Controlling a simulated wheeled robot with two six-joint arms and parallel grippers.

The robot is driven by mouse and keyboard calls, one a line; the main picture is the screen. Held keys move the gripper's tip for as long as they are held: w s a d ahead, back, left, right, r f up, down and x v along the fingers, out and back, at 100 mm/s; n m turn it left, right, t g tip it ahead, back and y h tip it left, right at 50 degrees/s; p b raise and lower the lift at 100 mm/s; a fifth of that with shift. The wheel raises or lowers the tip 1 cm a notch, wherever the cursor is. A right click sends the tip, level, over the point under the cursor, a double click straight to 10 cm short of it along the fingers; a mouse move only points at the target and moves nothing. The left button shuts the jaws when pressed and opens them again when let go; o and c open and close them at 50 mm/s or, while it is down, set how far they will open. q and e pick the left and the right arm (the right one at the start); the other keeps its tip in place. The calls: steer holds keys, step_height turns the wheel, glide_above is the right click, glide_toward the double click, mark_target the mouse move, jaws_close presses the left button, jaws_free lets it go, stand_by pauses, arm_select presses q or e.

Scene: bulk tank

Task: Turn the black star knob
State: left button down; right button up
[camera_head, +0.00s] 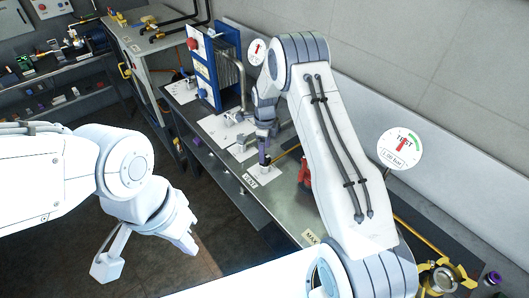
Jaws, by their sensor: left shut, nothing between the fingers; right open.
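I cannot make out a black star knob clearly in the head view. My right gripper (264,132) points down over the steel bench, and its jaws are open. A small dark purple-grey upright part (265,152) stands just below its fingers, near a TEST label (250,181). I cannot tell whether the fingers touch this part or whether it is the knob. My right forearm covers much of the bench. My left gripper (188,243) is shut and empty, hanging low over the floor, away from the bench.
On the steel bench (283,205) are a blue plate unit (228,65), a red part (305,172) close to my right arm and a MAX label (311,237). A TEST gauge (399,149) stands at right. A brass fitting (444,279) sits lower right. Floor at left is clear.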

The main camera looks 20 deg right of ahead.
steer(key=shift+f+p, duration=0.45)
steer(key=shift+f, duration=1.45)
jaws_close()
